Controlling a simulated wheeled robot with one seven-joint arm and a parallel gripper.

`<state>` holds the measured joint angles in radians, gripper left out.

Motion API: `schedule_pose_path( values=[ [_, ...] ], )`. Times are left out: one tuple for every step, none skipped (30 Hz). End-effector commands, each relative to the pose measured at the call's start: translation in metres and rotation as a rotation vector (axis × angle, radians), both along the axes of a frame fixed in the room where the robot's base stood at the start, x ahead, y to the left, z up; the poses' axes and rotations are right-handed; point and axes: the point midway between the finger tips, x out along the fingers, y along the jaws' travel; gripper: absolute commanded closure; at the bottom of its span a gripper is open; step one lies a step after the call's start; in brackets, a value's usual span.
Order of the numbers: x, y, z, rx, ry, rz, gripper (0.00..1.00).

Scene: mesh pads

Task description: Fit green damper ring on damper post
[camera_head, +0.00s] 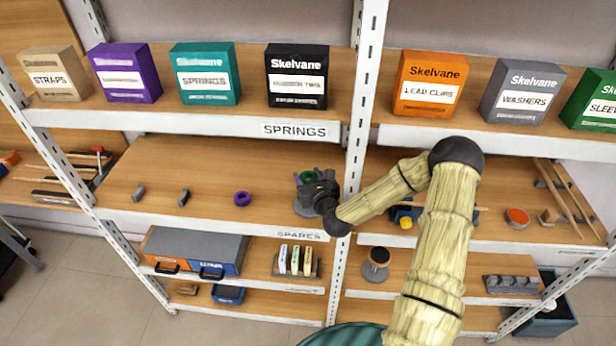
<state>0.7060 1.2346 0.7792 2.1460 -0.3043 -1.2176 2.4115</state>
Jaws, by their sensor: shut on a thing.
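The green damper ring (307,176) is a small green ring at the fingertips of my gripper (311,179), over the right end of the middle shelf in the left bay. My gripper is shut on it. A grey round base (302,211) shows partly behind and below my gripper and seems to belong to the damper post; my gripper hides the rest. I cannot tell whether the ring is around the post or above it.
A white upright (357,130) is close right of my gripper. A dark spool-like part (378,256) stands on the lower right shelf. Boxes line the top shelf.

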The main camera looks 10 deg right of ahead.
Motion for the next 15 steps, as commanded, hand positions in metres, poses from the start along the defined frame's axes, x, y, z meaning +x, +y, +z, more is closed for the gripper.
schedule_pose_path(
  values=[
    [0.000, 0.000, -0.005, 0.001, 0.000, 0.000, 0.73],
    [0.000, 0.000, -0.006, 0.000, 0.000, 0.000, 0.73],
    [0.000, 0.000, -0.008, 0.001, 0.000, 0.000, 0.73],
    [0.000, 0.000, -0.010, 0.001, 0.000, 0.000, 0.73],
    [0.000, 0.000, -0.011, 0.001, 0.000, 0.000, 0.73],
    [0.000, 0.000, -0.013, 0.001, 0.000, 0.000, 0.73],
    [0.000, 0.000, -0.015, 0.001, 0.000, 0.000, 0.73],
    [0.000, 0.000, -0.016, 0.001, 0.000, -0.001, 0.73],
    [0.000, 0.000, -0.018, 0.001, 0.000, -0.001, 0.73],
    [0.000, 0.000, -0.020, 0.001, 0.000, -0.001, 0.73],
    [0.000, 0.000, -0.021, 0.001, 0.000, -0.001, 0.73],
    [0.000, 0.000, -0.023, 0.001, 0.000, -0.001, 0.73],
    [0.000, 0.000, -0.024, 0.001, 0.000, -0.001, 0.73],
    [0.000, -0.001, -0.026, 0.001, 0.000, -0.001, 0.73],
    [0.000, -0.001, -0.028, 0.001, 0.000, -0.001, 0.73]
  ],
)
